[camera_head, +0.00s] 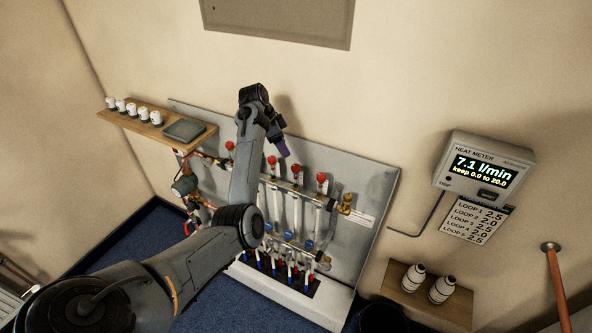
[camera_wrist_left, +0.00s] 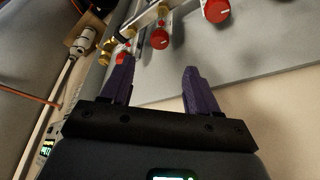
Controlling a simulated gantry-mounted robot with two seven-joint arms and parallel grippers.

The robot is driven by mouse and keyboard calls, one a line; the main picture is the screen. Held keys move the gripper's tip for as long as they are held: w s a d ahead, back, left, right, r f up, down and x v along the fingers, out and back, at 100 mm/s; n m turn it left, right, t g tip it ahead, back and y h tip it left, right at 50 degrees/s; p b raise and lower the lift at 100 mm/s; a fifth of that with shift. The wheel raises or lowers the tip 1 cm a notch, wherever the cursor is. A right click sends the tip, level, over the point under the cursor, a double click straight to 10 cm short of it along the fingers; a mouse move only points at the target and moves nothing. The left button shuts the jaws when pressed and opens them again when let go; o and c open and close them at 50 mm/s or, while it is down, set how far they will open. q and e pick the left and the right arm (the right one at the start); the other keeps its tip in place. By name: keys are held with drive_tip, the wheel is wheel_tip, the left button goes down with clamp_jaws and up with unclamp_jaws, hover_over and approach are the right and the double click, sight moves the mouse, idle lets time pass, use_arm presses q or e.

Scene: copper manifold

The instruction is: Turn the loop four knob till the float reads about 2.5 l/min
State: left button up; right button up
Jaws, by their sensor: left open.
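The manifold's red knobs stand in a row on the grey panel; in the head view one (camera_head: 272,160) is just below my left gripper (camera_head: 282,148), with others at the middle right (camera_head: 297,169), far right (camera_head: 322,177) and far left (camera_head: 230,146). My forearm covers part of the row. I cannot read which knob is loop four. The clear float tubes (camera_head: 297,212) hang below; their float readings are too small to read. In the left wrist view my purple fingers (camera_wrist_left: 156,68) are open and empty, apart from the red knobs (camera_wrist_left: 160,38) beyond them. My right gripper is not in view.
A heat meter (camera_head: 484,170) reads 7.1 l/min, with a loop list (camera_head: 477,220) below it. A wooden shelf (camera_head: 135,124) with white cups is at left. Another shelf (camera_head: 425,307) holds two white bottles. Brass fittings (camera_head: 346,203) end the manifold at right.

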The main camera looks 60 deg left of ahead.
sight(295, 166)
use_arm(q)
drive_tip(key=x, duration=0.9)
drive_tip(key=shift+w+d+r, duration=0.1)
drive_tip(key=shift+w+d, duration=0.05)
drive_tip(key=shift+x, duration=0.75)
